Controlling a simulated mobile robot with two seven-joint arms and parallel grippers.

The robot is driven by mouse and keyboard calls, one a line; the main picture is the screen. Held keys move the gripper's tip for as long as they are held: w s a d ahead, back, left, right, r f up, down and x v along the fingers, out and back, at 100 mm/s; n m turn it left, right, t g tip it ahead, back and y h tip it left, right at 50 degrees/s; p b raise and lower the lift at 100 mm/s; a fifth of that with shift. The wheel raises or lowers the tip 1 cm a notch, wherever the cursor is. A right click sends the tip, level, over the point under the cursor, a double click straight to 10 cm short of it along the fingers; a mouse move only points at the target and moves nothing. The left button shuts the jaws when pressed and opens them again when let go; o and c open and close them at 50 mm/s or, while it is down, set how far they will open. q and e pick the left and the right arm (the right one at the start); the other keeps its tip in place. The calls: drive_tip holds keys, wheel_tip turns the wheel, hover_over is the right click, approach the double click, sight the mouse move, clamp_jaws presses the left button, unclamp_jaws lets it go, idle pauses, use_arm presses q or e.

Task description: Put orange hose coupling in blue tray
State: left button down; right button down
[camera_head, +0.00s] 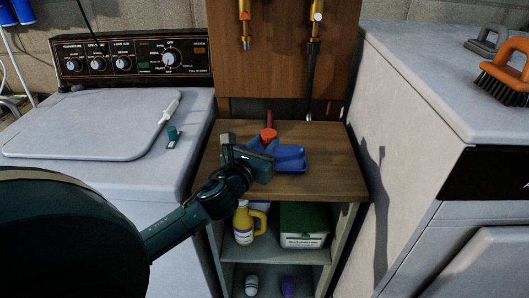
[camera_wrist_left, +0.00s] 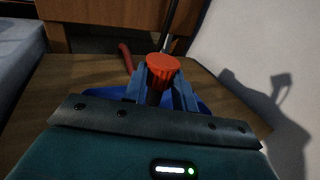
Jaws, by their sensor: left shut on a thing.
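The orange hose coupling (camera_head: 268,133) is between the fingertips of my left gripper (camera_head: 264,144). In the left wrist view the ribbed orange top of the coupling (camera_wrist_left: 162,66) stands up between the two blue fingers (camera_wrist_left: 161,90), with a dark part below it. The gripper is shut on it. The blue tray (camera_head: 292,158) lies on the wooden shelf top, partly hidden behind the gripper. Its blue edge (camera_wrist_left: 98,98) shows behind the gripper body in the left wrist view. The coupling appears over or near the tray; its exact height is unclear. My right gripper is not in view.
A red rod-like thing (camera_head: 269,118) lies behind the tray on the wooden top (camera_head: 335,165). A dark hose (camera_head: 311,80) hangs from a tap at the back. A washer (camera_head: 185,100) stands left and a white appliance (camera_head: 420,90) right. Bare wood lies right of the tray.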

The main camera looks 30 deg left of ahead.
use_arm(q)
drive_tip(key=shift+f, duration=0.9)
drive_tip(key=shift+f, duration=0.1)
drive_tip(key=c, duration=1.1)
unclamp_jaws()
drive_tip(key=shift+s, duration=0.1)
drive_tip(key=s, duration=0.4)
drive_tip(key=s+d+b, duration=0.1)
drive_tip(key=s, duration=0.6)
drive_tip(key=shift+s+d, duration=0.25)
drive_tip(key=shift+s, duration=0.1)
